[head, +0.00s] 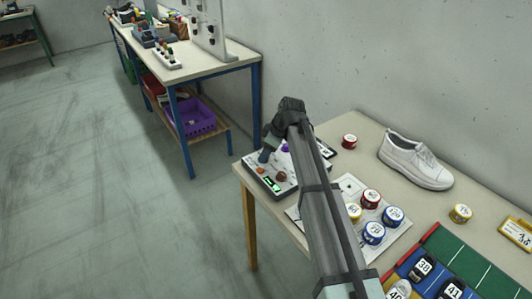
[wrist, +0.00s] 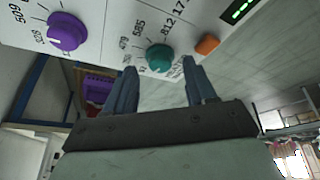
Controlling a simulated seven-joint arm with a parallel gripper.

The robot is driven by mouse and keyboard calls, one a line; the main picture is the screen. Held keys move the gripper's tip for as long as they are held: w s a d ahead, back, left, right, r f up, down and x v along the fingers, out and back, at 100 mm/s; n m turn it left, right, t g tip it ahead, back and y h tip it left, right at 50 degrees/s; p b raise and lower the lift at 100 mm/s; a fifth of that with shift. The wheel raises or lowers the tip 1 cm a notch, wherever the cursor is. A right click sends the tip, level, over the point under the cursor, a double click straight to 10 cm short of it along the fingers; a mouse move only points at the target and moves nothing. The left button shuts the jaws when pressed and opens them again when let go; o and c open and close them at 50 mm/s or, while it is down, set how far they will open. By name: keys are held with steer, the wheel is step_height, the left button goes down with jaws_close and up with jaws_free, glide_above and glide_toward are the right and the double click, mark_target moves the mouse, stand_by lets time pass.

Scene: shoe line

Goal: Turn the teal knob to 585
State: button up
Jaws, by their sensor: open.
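The teal knob (wrist: 159,57) sits on a white control panel (wrist: 112,22) with printed numbers around it, among them 479, 585 and 812. A small pale mark shows on the knob's lower side in the wrist view, away from 585; its exact reading is unclear. My gripper (wrist: 160,68) is open, one fingertip on each side of the knob, with visible gaps; I cannot tell how deep they reach. In the head view my gripper (head: 267,153) is over the panel (head: 258,181) and hides the teal knob.
A purple knob (wrist: 67,32), an orange button (wrist: 207,44) and a lit green display (wrist: 238,11) are on the same panel. Several round tins, including a red one (head: 349,141), and a white shoe (head: 416,160) stand to the right on the table.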

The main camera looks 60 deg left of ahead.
steer(key=shift+s+a+f, duration=0.1)
steer(key=shift+a+f, duration=0.15)
steer(key=shift+f, duration=0.35)
jaws_close()
